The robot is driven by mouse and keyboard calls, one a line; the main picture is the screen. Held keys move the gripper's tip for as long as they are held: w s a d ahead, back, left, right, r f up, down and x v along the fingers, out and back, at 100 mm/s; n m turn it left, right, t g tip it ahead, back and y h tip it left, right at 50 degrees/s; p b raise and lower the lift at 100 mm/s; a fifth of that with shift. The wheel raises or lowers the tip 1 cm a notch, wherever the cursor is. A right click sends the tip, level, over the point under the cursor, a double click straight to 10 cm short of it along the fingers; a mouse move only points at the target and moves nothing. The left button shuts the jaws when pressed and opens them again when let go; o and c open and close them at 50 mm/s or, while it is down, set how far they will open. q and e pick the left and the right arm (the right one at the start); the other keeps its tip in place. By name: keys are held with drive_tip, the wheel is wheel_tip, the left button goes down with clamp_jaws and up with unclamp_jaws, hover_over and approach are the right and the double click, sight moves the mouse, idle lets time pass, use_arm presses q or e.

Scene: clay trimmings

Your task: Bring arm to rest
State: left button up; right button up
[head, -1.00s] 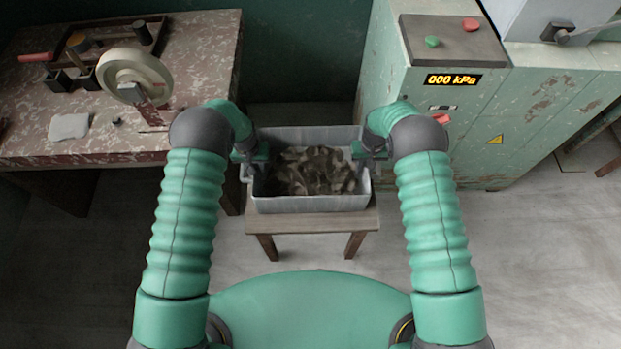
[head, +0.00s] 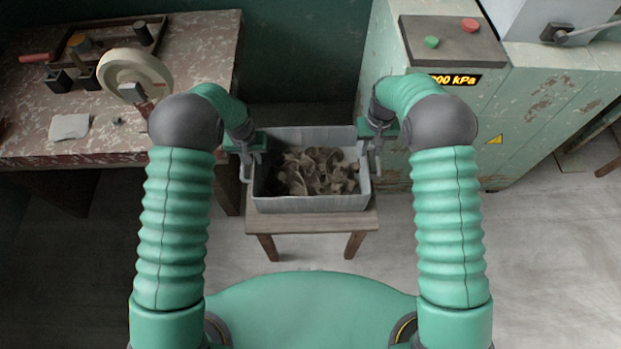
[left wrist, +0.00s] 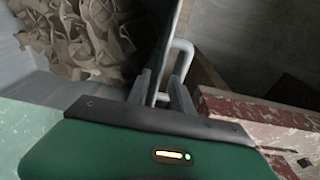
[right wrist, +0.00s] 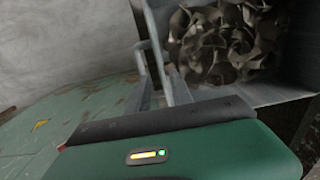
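A grey tub (head: 312,203) of brown clay trimmings (head: 318,172) stands on a small wooden stool (head: 345,222). My left gripper (head: 248,165) is at the tub's left end, and my right gripper (head: 372,158) is at its right end. In the left wrist view the fingers (left wrist: 161,90) are apart, with the tub's rim and handle loop (left wrist: 183,45) just beyond them. In the right wrist view the fingers (right wrist: 160,88) are also apart near the other handle (right wrist: 141,58). Neither gripper appears clamped on a handle; exact clearance is unclear.
A worn red worktable (head: 110,150) with a cream wheel (head: 135,72) and small tools stands at the left. A green machine cabinet (head: 545,100) with a pressure display and red and green buttons stands at the right. The floor around the stool is clear.

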drive_tip(key=shift+r, duration=0.45)
